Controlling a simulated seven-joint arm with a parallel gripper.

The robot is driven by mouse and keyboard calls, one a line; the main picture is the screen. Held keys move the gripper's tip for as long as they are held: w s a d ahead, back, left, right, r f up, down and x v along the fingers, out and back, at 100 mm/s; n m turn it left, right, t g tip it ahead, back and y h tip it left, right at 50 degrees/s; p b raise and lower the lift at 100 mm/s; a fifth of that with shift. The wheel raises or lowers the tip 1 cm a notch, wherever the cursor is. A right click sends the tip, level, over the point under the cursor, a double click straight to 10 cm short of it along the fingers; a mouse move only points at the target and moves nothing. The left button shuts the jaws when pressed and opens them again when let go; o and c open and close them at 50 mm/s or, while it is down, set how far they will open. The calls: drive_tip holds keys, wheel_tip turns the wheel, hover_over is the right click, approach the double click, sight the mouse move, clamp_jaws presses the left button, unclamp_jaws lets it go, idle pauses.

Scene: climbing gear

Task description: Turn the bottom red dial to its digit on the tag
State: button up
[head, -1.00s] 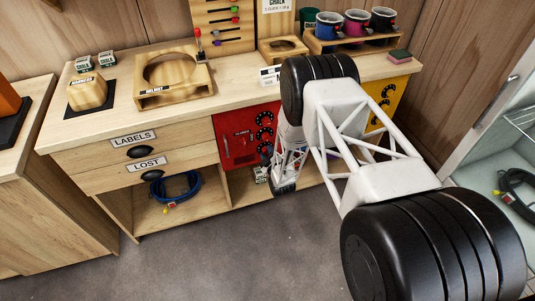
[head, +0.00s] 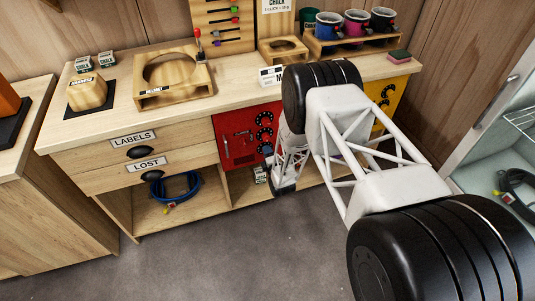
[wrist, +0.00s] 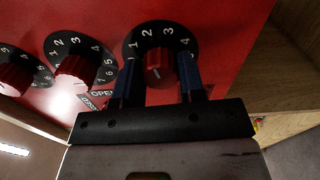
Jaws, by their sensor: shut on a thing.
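The bottom red dial (wrist: 158,62) is the rightmost of the row in the wrist view. It has a red knob on a black disc with white digits; 1, 2, 3 and 4 show along its upper rim. My gripper (wrist: 160,84) is shut on this knob, one blue finger on each side. The fingers cover the disc's lower sides. The knob's exact pointed digit is hard to tell. In the head view the red panel (head: 236,122) carries the dials in a column, with my gripper at the lowest one. I cannot make out a tag with digits.
Two more dials, a middle one (wrist: 76,66) and a far one (wrist: 14,78), sit to the left in the wrist view, near an OPEN label (wrist: 101,94). A yellow panel (head: 391,96) lies right of my arm. An open shelf with a blue rope (head: 178,192) is lower left.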

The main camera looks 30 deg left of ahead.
drive_tip(key=shift+n, duration=0.3)
drive_tip(key=o, duration=0.9)
drive_tip(key=shift+s+d, duration=0.15)
drive_tip(key=shift+v, duration=3.75)
